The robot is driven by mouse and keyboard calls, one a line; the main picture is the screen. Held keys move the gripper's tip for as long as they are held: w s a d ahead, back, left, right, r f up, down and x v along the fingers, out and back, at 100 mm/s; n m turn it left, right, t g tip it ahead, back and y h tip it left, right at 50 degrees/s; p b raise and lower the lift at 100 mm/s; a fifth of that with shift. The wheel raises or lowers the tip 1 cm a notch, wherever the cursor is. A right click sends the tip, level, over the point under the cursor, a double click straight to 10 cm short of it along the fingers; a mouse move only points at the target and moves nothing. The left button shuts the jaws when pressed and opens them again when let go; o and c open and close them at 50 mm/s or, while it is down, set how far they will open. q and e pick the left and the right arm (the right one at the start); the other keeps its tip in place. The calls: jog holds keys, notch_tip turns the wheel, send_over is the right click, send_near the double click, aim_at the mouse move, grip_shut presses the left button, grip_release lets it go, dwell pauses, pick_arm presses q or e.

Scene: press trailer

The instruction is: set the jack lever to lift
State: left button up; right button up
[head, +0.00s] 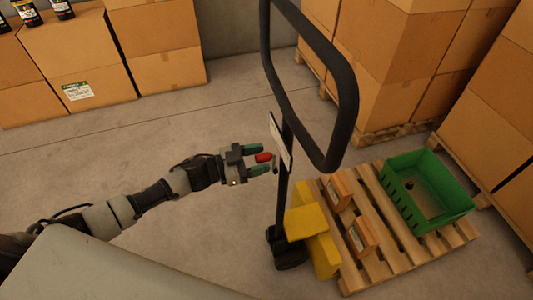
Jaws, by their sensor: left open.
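The pallet jack has a tall black loop handle (349,95) and a yellow body (308,222) low down at the pallet's near end. A small lever with a red knob (264,157) shows on the left side of the handle post, near a pale plate (279,142). My left gripper (259,158) reaches in from the left and is open. Its two green-tipped fingers lie on either side of the red knob in the picture; I cannot tell whether they touch it. The lever's shaft is mostly hidden. My right gripper is not in view.
A wooden pallet (377,268) carries a green crate (427,190) and small orange-brown boxes (361,236). Stacked cartons (385,50) stand behind and at the right. More cartons (76,55) stand at the back left. The floor between is clear.

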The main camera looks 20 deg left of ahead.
pick_arm(q)
jog(key=shift+x, duration=1.15)
grip_shut()
